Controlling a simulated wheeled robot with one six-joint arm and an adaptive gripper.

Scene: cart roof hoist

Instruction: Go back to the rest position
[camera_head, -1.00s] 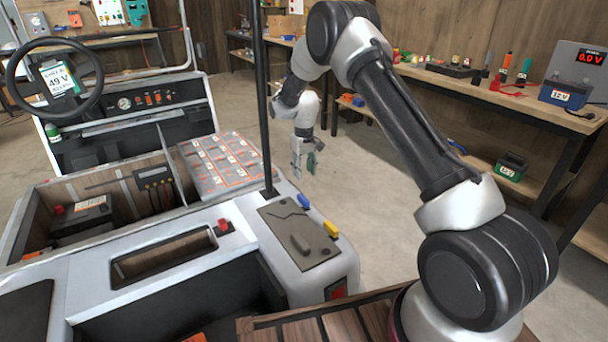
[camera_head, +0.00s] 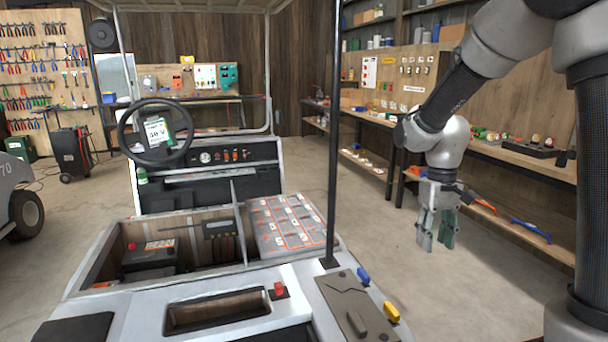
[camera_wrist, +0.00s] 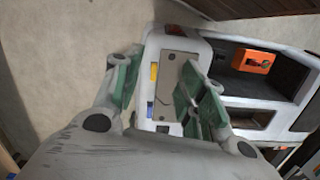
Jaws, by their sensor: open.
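My gripper (camera_head: 436,240) hangs in the open space to the right of the cart (camera_head: 135,312), with its fingertips pointing down. Its green-padded fingers are apart and nothing is between them. In the wrist view my gripper (camera_wrist: 158,85) also shows open and empty. Beyond its fingers lies the cart's rear corner with a grey panel (camera_wrist: 176,72), a blue block and a yellow block. The gripper is clear of the cart in the head view.
A dark upright post (camera_head: 333,130) rises from the cart near its right side. A workbench (camera_head: 510,190) with tools runs along the right wall. An orange box (camera_wrist: 252,62) sits in a cart bay. Bare floor (camera_head: 400,290) lies between cart and bench.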

